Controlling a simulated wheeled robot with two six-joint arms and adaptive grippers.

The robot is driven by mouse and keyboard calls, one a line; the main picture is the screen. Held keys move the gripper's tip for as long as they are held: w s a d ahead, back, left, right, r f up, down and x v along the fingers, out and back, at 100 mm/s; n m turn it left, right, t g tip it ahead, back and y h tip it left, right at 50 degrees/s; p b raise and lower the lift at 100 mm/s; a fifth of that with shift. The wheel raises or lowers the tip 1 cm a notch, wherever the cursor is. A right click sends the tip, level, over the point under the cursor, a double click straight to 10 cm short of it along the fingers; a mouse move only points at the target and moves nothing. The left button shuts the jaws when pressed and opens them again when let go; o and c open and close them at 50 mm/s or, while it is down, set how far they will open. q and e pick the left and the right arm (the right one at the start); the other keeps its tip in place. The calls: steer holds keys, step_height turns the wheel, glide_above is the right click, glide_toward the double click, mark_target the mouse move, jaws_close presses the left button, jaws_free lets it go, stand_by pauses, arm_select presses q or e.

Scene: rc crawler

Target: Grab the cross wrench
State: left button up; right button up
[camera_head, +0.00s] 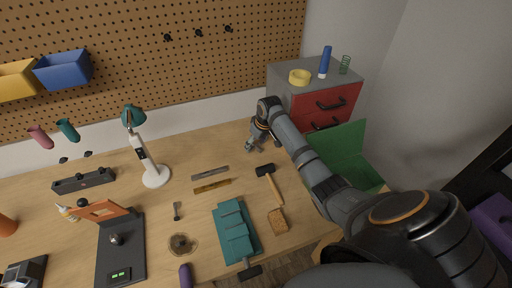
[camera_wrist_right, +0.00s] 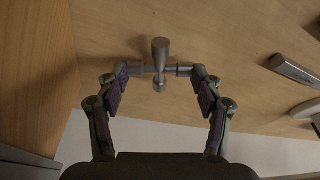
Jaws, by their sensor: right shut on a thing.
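The cross wrench (camera_wrist_right: 160,67) is grey metal and lies between the fingers of my right gripper (camera_wrist_right: 160,82) in the right wrist view. The fingers are shut on the ends of the bar. In the head view my right gripper (camera_head: 255,143) is at the back right of the workbench, by the pegboard wall, and part of the wrench (camera_head: 249,148) shows at its tips. I cannot tell whether the wrench touches the bench. My left gripper is not in view.
A red drawer cabinet (camera_head: 312,101) and an open green box (camera_head: 343,148) stand right of the gripper.

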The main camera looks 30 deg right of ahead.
steer(key=s+a+r+b, duration=0.2)
steer(key=s+a+r, duration=0.6)
steer(key=s+r, duration=0.3)
steer(key=shift+s+r+b, duration=0.25)
steer(key=shift+s+b, duration=0.05)
steer(key=shift+b, duration=0.05)
